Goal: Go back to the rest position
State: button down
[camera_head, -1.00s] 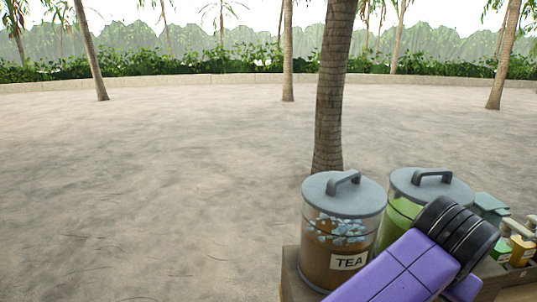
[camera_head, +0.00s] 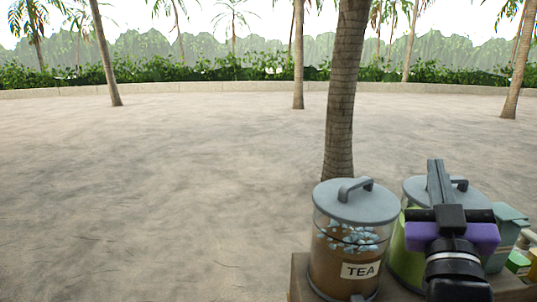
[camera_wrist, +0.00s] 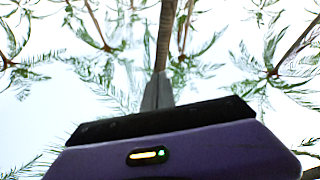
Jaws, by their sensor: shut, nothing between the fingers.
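My gripper (camera_head: 436,170) shows at the lower right of the head view. Its grey fingers point up, and its purple body lies below them, in front of the green jar. In the wrist view my gripper (camera_wrist: 157,85) points up at the palm crowns and the bright sky. The fingers are together with nothing between them.
A glass jar (camera_head: 345,262) labelled TEA with a grey lid stands on a wooden surface (camera_head: 300,275). A green jar (camera_head: 404,245) beside it is partly hidden by my arm. Small containers (camera_head: 518,262) stand further right. A palm trunk (camera_head: 342,120) rises behind; open sand (camera_head: 150,200) lies left.

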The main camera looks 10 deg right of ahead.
jog(key=s+a+f+n+t+y, duration=0.1)
jog(key=s+a+f+n+y, duration=0.3)
jog(key=a+f+y, duration=0.35)
jog(key=s+a+f+n+t+y, duration=0.1)
jog(key=s+a+f+n+y, duration=0.4)
jog(key=f, duration=0.4)
jog(key=s+a+f+m+g+b, duration=0.1)
jog(key=s+a+f+m+g, duration=0.1)
jog(key=s+f, duration=0.7)
jog(key=s+a+f+m+g+b, duration=0.1)
jog(key=s+a+f+m+g, duration=0.2)
jog(key=s+f, duration=0.7)
jog(key=s+g, duration=0.2)
jog(key=s, duration=0.2)
jog(key=shift+m, duration=0.3)
jog(key=shift+f, duration=0.1)
